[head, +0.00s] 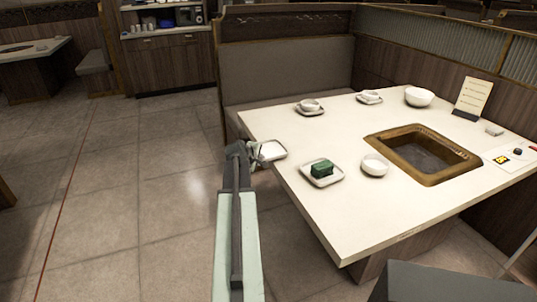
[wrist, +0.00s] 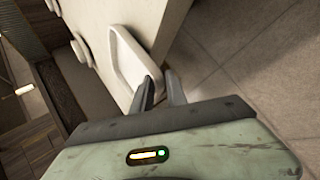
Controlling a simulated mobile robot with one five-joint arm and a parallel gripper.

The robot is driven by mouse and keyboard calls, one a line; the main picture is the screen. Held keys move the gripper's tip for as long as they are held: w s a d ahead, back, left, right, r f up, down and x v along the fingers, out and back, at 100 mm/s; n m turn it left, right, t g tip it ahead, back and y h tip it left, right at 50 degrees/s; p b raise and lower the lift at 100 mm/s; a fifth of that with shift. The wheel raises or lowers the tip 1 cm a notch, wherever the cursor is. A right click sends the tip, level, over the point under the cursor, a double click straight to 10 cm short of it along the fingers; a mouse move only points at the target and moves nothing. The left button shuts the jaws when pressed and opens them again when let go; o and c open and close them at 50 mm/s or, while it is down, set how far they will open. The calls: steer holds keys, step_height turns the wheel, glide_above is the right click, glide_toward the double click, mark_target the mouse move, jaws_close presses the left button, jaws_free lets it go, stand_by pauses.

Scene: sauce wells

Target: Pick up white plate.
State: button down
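A white square plate (head: 271,151) lies at the left edge of the table, partly past the edge. It also shows in the wrist view (wrist: 128,58), with its near corner close to my fingertips. My gripper (head: 243,150) is just left of this plate, off the table side. In the wrist view my gripper (wrist: 161,80) has its two fingers apart, with the plate's near edge at or between the tips. I cannot tell whether the fingers touch the plate. The arm hides part of the area just left of the plate.
The white table (head: 345,212) holds a plate with a green block (head: 322,168), a white bowl (head: 375,166), more bowls at the back, a sunken brown grill well (head: 425,152) and a menu card (head: 472,97). A bench (head: 290,72) stands behind. Open floor lies left.

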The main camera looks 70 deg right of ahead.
step_height(320, 180, up, 17)
steer(key=p, duration=1.6)
steer(key=shift+f+p, duration=0.2)
steer(key=shift+p, duration=0.1)
steer(key=shift+a, duration=0.1)
